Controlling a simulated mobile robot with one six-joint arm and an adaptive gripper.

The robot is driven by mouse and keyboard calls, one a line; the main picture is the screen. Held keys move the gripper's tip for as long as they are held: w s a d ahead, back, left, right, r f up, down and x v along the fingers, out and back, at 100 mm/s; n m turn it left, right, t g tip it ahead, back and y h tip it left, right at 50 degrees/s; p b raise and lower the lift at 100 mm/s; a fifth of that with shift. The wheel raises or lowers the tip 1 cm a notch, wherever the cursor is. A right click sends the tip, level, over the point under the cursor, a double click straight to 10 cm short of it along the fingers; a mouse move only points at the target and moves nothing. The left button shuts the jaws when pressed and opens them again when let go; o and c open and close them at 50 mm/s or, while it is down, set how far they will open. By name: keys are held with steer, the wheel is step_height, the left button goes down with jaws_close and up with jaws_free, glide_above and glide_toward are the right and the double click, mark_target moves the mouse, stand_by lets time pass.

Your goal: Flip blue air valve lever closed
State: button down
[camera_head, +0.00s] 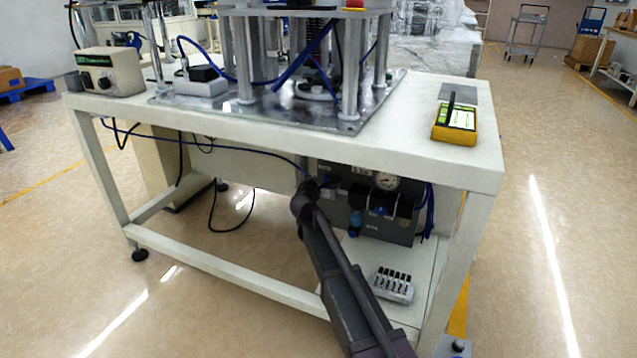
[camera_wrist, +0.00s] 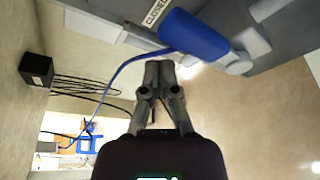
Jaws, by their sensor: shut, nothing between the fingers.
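The blue valve lever (camera_wrist: 195,35) shows large in the wrist view as a thick blue, rounded handle on a grey fitting. It lies beside a white label (camera_wrist: 157,12) reading "CLOSED". My gripper (camera_wrist: 158,68) is shut and empty, its fingertips just below and left of the lever in that view. Whether they touch it I cannot tell. In the head view my gripper (camera_head: 308,186) is under the table at the left end of the grey air panel (camera_head: 340,212). My arm and gripper hide the lever there.
The white table (camera_head: 410,140) stands over the panel, with its front leg (camera_head: 470,235) to the right. A pressure gauge (camera_head: 386,181) and a blue bowl (camera_head: 355,222) sit right of my gripper. A blue hose (camera_wrist: 122,68) passes close to my fingers. A valve block (camera_head: 393,284) lies on the lower shelf.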

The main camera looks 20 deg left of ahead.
steer(key=s, duration=0.9)
steer(key=shift+s+d, duration=0.25)
steer(key=shift+s, duration=0.1)
